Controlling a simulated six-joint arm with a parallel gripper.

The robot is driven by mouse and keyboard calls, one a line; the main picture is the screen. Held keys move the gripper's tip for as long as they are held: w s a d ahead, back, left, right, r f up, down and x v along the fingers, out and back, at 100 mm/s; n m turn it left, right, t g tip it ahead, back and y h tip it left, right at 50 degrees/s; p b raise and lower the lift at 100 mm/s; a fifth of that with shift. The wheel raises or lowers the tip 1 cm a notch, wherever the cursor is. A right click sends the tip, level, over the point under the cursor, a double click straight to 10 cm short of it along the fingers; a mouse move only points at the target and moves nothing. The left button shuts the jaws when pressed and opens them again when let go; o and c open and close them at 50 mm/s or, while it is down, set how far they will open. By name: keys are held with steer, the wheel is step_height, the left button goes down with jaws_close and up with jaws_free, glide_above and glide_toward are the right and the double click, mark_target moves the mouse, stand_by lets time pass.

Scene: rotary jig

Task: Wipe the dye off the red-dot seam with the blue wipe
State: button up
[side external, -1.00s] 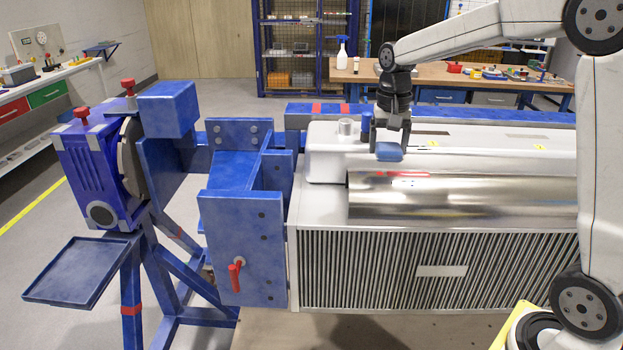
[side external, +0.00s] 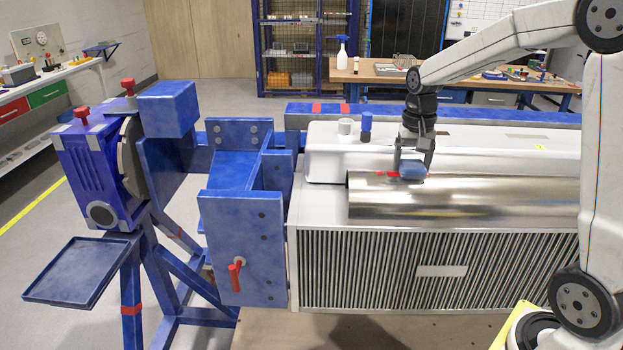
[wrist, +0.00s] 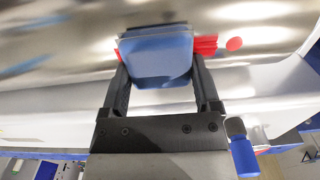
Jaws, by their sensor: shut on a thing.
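My gripper (side external: 413,165) is shut on the blue wipe (side external: 413,172), a small pad that fills the space between the fingers in the wrist view (wrist: 157,60). The wipe is at the top of the shiny metal cylinder (side external: 470,197), over the red dye; it looks to be touching or very close. Red dye (side external: 386,174) shows left of the wipe in the side view, with a little on its other side. In the wrist view dye (wrist: 206,45) shows right of the wipe, beside a round red dot (wrist: 234,44). The dye under the wipe is hidden.
The blue jig frame (side external: 243,240) with a red handle (side external: 235,275) stands farther left. The cylinder's right part is clear.

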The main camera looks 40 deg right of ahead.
mark_target(385, 172)
steer(key=shift+s+d, duration=1.55)
steer(key=shift+w+a, duration=3.55)
steer(key=shift+s+d, duration=3.5)
steer(key=shift+s+d+r, duration=0.1)
steer(key=shift+r, duration=0.1)
step_height(385, 172, up, 8)
steer(key=shift+f, duration=0.1)
